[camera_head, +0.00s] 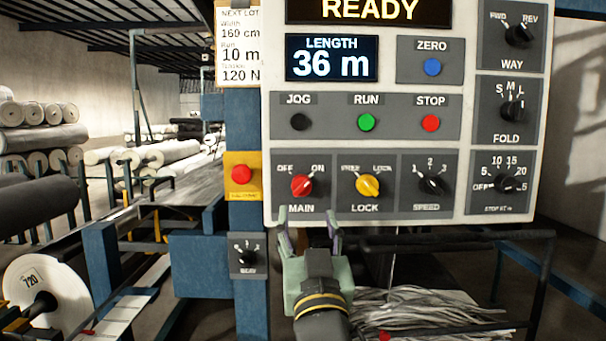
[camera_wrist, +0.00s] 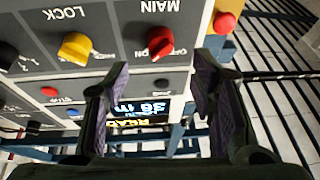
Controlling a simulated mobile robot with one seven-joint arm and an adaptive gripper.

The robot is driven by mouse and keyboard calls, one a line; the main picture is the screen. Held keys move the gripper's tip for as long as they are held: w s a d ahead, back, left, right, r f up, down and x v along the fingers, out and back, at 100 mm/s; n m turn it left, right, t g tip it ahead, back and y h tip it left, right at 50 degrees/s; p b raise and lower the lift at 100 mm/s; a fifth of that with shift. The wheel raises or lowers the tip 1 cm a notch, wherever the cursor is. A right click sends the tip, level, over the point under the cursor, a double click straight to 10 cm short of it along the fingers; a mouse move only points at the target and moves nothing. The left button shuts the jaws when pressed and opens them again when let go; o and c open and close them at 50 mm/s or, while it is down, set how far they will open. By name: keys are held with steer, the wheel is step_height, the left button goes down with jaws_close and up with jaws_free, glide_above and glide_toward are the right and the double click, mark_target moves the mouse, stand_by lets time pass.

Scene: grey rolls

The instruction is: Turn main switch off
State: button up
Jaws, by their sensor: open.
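The main switch (camera_head: 302,186) is a red rotary knob on the light control panel, with OFF at its upper left and ON at its upper right. Its pale pointer appears turned toward ON. In the wrist view the red main switch (camera_wrist: 160,41) shows upside down, beyond the space between the fingers. My gripper (camera_head: 309,218) is open and empty, just below the MAIN label, with its fingers pointing up toward the panel. In the wrist view my gripper (camera_wrist: 160,75) has its two fingers well apart, and nothing is between them.
The yellow lock knob (camera_head: 367,185) is right of the main switch. A red button on a yellow plate (camera_head: 241,174) is to the left. The speed knob (camera_head: 432,184) and the green run button (camera_head: 366,123) are also near. A dark rail (camera_head: 450,238) runs below the panel.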

mark_target(303, 191)
steer(key=p+x, duration=0.3)
steer(key=x, duration=0.5)
steer(key=shift+w+r+p, duration=0.1)
steer(key=shift+w+p, duration=0.15)
steer(key=shift+p, duration=0.05)
steer(key=c, duration=1.1)
steer(key=shift+c, duration=0.2)
